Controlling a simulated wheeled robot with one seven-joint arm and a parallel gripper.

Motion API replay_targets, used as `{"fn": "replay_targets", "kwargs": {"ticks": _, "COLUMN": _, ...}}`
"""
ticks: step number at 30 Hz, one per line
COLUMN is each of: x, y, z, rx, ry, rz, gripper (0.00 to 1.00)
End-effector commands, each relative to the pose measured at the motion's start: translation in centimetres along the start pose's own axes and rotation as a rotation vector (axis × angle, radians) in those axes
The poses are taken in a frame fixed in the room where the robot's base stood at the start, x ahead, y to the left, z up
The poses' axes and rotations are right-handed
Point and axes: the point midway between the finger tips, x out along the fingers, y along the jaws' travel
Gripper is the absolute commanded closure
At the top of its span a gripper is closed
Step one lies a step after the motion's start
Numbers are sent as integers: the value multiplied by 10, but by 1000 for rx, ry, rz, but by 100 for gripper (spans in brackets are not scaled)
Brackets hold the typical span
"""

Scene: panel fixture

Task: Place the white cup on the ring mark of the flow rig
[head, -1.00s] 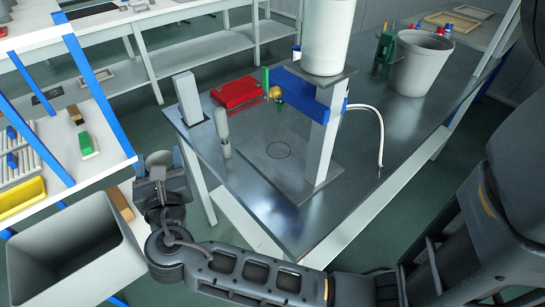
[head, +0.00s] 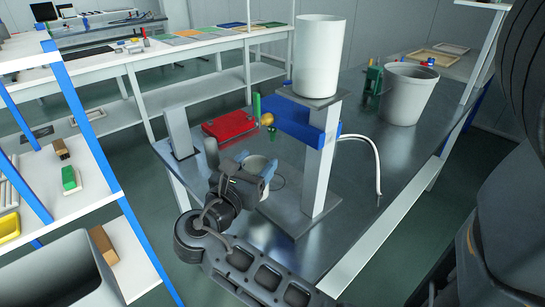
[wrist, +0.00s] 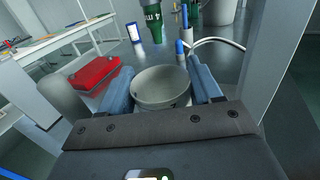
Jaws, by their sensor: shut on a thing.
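The white cup (head: 257,163) is held between the two fingers of my gripper (head: 256,168), over the near left part of the flow rig's base plate. In the wrist view, the cup (wrist: 162,88) sits between the blue-grey fingers (wrist: 163,92), its open rim facing up. The ring mark (head: 281,182) shows partly just right of my gripper in the head view; the cup appears above the plate, left of the mark, though its height is hard to judge. The flow rig (head: 322,160) has a grey post, a blue crosspiece (head: 292,118), a brass knob (head: 267,119) and a white tank on top.
A red case (head: 230,126) lies behind my gripper on the metal table. A small grey post (head: 179,132) stands at the table's left corner. A white hose (head: 376,165) curves down right of the rig. A grey bucket (head: 406,93) stands farther back.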

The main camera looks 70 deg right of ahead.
Motion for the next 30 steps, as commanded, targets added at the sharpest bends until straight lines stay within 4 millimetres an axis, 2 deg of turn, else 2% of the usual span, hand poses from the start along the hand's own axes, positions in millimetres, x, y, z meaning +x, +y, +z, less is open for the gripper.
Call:
{"fn": "replay_targets", "kwargs": {"ticks": 1, "x": 13, "y": -1, "z": 0, "rx": 0, "ry": 1, "rz": -4, "gripper": 65}}
{"fn": "replay_targets", "kwargs": {"ticks": 6, "x": 52, "y": 0, "z": 1, "rx": 1, "ry": 0, "rz": -3, "gripper": 65}}
{"fn": "replay_targets", "kwargs": {"ticks": 10, "x": 70, "y": 0, "z": 0, "rx": 1, "ry": 1, "rz": -1, "gripper": 65}}
{"fn": "replay_targets", "kwargs": {"ticks": 19, "x": 92, "y": 0, "z": 0, "rx": 1, "ry": 0, "rz": -1, "gripper": 65}}
{"fn": "replay_targets", "kwargs": {"ticks": 25, "x": 92, "y": 1, "z": -32, "rx": -3, "ry": 1, "rz": 2, "gripper": 65}}
{"fn": "replay_targets", "kwargs": {"ticks": 30, "x": 92, "y": 1, "z": -35, "rx": 1, "ry": 0, "rz": 2, "gripper": 65}}
